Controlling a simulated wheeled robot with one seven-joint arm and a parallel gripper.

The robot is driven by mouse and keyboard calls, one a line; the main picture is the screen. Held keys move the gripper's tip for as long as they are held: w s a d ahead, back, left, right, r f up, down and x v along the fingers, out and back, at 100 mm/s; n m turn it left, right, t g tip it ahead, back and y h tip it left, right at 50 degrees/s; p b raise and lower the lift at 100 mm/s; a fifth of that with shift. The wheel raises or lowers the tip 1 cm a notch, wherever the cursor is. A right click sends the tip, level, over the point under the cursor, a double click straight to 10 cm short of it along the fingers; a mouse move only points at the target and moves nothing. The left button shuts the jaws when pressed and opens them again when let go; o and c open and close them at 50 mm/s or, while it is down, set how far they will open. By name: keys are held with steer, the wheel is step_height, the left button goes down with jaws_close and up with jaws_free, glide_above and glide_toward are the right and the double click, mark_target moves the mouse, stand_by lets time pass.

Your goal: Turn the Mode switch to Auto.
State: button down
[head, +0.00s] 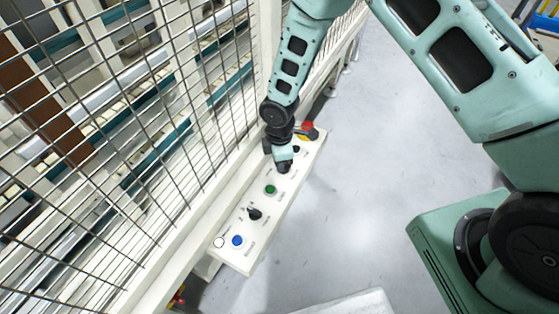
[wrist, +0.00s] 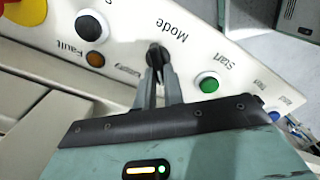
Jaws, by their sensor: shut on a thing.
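The Mode switch (wrist: 154,51) is a small black knob on a pale control panel (wrist: 236,58), with the printed word "Mode" beside it in the wrist view. My gripper (wrist: 159,70) is at the knob, its two dark fingers closed on either side of it. In the head view my gripper (head: 284,167) is down at the panel (head: 225,252) and hides the Mode switch. A small label near the knob is too blurred to read. I cannot tell which position the knob points to.
A green Start button (wrist: 209,83) is close to the fingers. An orange Fault lamp (wrist: 94,60), a black round control (wrist: 91,26) and a red emergency stop (head: 307,127) are on the same panel. A blue button (head: 237,240) and another black switch (head: 254,214) are at its near end. Wire fencing (head: 130,130) runs alongside.

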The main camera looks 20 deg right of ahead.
stand_by(0.4)
steer(key=c, duration=1.5)
jaws_free()
step_height(320, 180, up, 17)
steer(key=shift+r, duration=0.2)
steer(key=s+r+m, duration=0.5)
steer(key=s+r, duration=0.1)
steer(key=s, duration=0.6)
steer(key=s+d+r+m, duration=0.1)
steer(key=s+r+m, duration=0.3)
steer(key=s, duration=0.9)
step_height(320, 180, up, 3)
steer(key=shift+f+m+y, duration=0.15)
steer(key=shift+m+y, duration=0.15)
steer(key=shift+m, duration=0.1)
